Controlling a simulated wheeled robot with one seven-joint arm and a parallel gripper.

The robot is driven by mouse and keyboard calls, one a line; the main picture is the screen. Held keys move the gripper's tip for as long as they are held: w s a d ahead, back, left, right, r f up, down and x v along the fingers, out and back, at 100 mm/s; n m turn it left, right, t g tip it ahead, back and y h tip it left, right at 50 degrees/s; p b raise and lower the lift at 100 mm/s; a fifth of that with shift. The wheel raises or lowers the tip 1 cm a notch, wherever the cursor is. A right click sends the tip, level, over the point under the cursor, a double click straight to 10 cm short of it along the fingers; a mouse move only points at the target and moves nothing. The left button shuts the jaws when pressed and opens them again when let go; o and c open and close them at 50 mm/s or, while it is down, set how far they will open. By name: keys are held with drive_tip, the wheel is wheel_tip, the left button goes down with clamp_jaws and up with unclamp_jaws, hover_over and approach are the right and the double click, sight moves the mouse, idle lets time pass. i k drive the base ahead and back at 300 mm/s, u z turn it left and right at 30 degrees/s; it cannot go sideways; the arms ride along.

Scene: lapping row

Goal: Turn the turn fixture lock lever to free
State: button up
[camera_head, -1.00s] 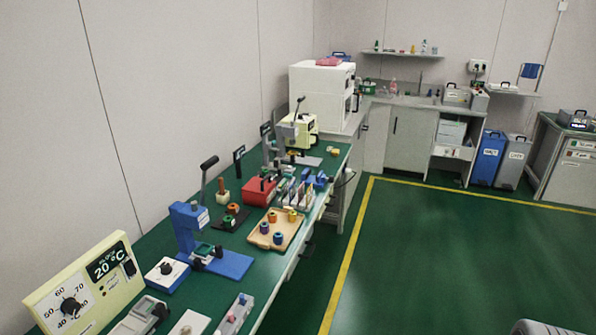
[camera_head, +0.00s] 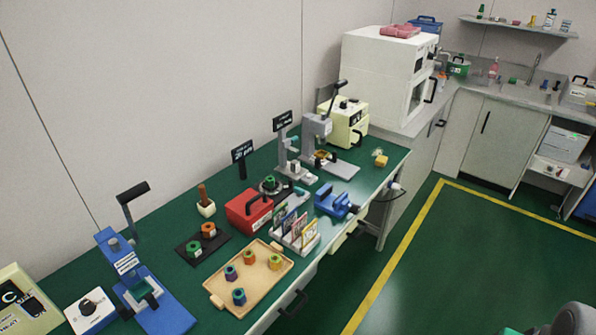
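A small round dark fixture with a green piece on top (camera_head: 270,184) stands on the green bench, behind the red box. It may be the turn fixture, but I cannot tell for sure. Its lock lever is too small to make out, and so is its setting. My gripper is not in view.
The green bench (camera_head: 168,217) holds a blue press (camera_head: 112,245), a wooden tray (camera_head: 270,283) with several coloured rings, a red box (camera_head: 247,212), a blue vise (camera_head: 335,203) and a grey press (camera_head: 318,127). Green floor (camera_head: 470,270) to the right is clear.

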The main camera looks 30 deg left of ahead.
sight(299, 192)
drive_tip(key=u, duration=0.5)
drive_tip(key=i, duration=1)
drive_tip(key=u, duration=1.65)
drive_tip(key=i, duration=0.7)
drive_tip(key=u, duration=0.65)
